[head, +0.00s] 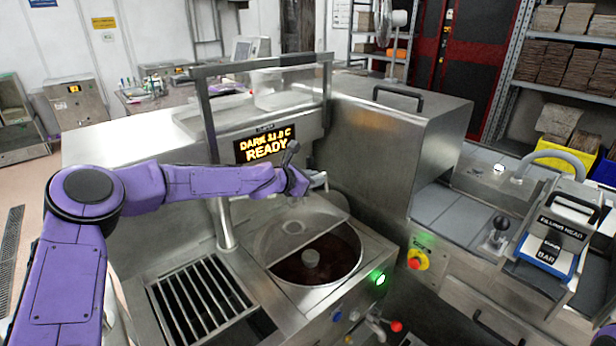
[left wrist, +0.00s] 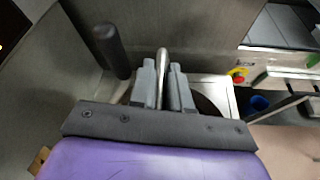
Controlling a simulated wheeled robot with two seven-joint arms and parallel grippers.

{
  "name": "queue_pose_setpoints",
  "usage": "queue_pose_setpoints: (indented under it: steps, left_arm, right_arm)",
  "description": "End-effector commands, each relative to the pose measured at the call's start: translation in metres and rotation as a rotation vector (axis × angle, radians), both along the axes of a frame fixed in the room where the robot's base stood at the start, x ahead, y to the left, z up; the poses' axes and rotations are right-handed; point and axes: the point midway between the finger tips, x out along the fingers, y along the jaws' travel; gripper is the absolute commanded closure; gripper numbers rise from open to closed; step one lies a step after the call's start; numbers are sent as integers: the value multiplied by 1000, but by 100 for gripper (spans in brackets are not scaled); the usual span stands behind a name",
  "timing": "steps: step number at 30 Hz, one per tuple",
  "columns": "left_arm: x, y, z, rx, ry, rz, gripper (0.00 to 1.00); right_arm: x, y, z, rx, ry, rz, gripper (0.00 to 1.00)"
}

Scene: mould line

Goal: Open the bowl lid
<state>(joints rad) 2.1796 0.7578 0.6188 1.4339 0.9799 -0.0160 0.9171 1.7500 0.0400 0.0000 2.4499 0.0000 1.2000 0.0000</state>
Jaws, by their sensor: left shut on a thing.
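The round bowl (head: 322,262) is set into the steel machine top. Dark brown stuff and a pale central hub show in its front half. A flat grey lid section (head: 290,236) covers the back part. My left gripper (head: 318,181) is above the back edge of the bowl. In the left wrist view its fingers (left wrist: 162,84) are closed on a thin metal bar handle (left wrist: 162,62). I cannot tell how this handle joins the lid. My right gripper is out of view.
A dark-knobbed lever (left wrist: 110,45) stands close beside the left gripper. A display (head: 265,146) reading READY is behind it. A slatted grate (head: 200,300) lies left of the bowl, and a tall steel housing (head: 385,140) stands right behind it.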

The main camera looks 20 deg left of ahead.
Motion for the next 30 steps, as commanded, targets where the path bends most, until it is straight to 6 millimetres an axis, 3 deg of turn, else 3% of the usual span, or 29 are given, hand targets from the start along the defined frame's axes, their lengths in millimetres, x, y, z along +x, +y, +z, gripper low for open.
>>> queue_pose_setpoints:
  steps: [16,17,18,19,30]
  left_arm:
    - [3,-2,-3,-24,17,-8,100]
    - [3,-2,-3,-24,17,-8,80]
    - [3,-2,-3,-24,17,-8,67]
    - [3,-2,-3,-23,16,-8,62]
    - [-3,2,2,-24,12,-7,62]
  right_arm:
    - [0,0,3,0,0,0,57]
    - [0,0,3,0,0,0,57]
    - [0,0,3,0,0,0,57]
    - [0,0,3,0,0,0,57]
    - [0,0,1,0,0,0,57]
